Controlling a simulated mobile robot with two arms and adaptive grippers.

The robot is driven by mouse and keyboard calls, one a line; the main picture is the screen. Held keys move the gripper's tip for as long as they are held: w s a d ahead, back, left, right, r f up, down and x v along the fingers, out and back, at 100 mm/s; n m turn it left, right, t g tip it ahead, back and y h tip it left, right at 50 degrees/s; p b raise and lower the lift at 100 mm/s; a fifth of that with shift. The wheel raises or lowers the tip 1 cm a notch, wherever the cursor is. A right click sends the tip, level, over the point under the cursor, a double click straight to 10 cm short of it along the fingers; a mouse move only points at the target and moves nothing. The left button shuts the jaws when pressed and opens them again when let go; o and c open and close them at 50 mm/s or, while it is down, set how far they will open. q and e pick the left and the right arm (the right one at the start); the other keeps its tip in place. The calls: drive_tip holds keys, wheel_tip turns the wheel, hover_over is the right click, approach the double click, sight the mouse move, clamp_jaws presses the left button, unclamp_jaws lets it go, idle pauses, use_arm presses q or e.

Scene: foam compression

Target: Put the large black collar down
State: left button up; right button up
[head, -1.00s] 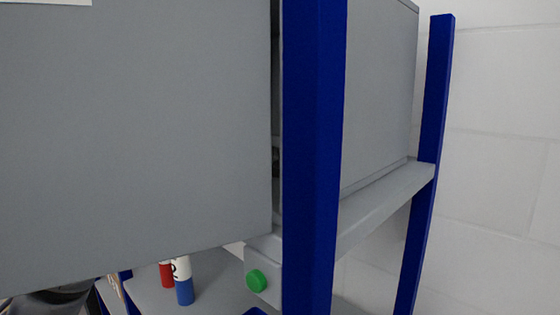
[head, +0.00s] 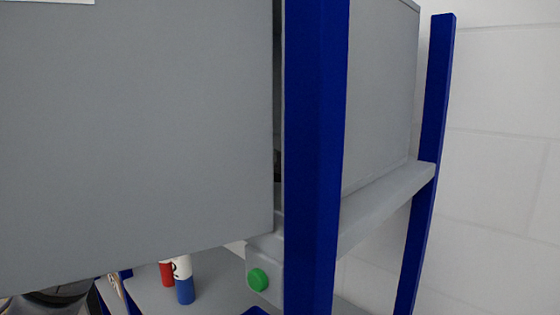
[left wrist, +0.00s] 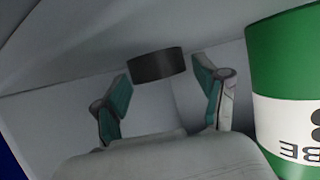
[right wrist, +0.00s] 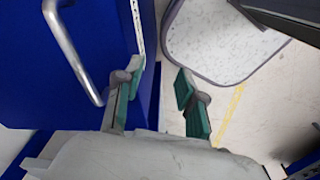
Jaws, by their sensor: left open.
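The large black collar (left wrist: 158,66) shows in the left wrist view as a short dark cylinder inside a grey-walled space. My left gripper (left wrist: 162,82) is open, with its two green-padded fingers apart and the collar just beyond and between their tips. Whether either finger touches the collar I cannot tell. The collar's underside contact is hard to make out. In the head view the grey panel and blue post hide most of this space. My right gripper (right wrist: 157,88) is open and empty, in front of a blue panel with a metal handle.
A green can with a white label (left wrist: 290,85) stands close to the right of my left gripper. In the head view, a blue post (head: 315,150), a grey panel (head: 130,130) and a green button (head: 257,279) are near.

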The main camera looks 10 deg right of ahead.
use_arm(q)
drive_tip(key=v, duration=1.1)
drive_tip(key=shift+a+r, duration=0.15)
drive_tip(key=shift+a, duration=0.1)
use_arm(e)
drive_tip(key=shift+d, duration=0.35)
use_arm(q)
drive_tip(key=shift+s, duration=0.15)
